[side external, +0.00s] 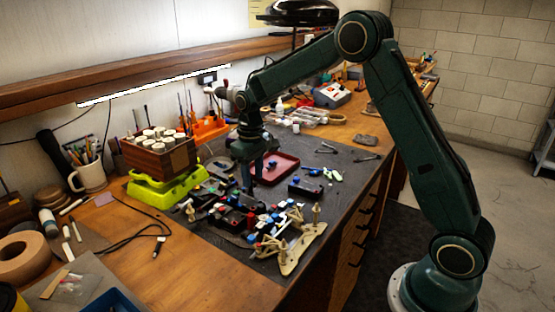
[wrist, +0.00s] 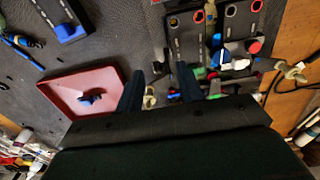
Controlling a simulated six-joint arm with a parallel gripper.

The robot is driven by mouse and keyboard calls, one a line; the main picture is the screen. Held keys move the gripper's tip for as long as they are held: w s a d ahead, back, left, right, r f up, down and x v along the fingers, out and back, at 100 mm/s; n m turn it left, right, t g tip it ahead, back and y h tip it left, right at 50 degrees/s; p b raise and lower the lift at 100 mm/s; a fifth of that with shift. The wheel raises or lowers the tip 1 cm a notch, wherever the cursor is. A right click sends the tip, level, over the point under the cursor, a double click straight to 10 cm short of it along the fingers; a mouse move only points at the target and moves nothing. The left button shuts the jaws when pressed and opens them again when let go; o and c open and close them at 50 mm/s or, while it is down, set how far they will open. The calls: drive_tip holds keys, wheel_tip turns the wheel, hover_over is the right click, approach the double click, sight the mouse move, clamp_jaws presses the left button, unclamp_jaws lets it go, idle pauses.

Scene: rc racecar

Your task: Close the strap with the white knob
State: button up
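The racecar assembly (side external: 240,215), with black, red, blue and white parts, lies on the dark mat below my gripper. In the wrist view its black plates with red-ringed holes (wrist: 187,38) show at the upper middle. Small white parts (wrist: 238,65) show beside a red knob (wrist: 254,46); I cannot tell which is the white knob or whether its strap is open. My gripper (side external: 252,180) points down above the mat, between the assembly and the red tray.
A red tray (side external: 291,160) lies beyond the gripper; in the wrist view its rim (wrist: 60,82) is at the left. A tan stand (side external: 302,248) is at the mat's near edge. A lime-green base (side external: 160,193) with a wooden box (side external: 180,158) stands left. Loose tools lie right.

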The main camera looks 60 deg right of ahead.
drive_tip(key=shift+f, duration=0.75)
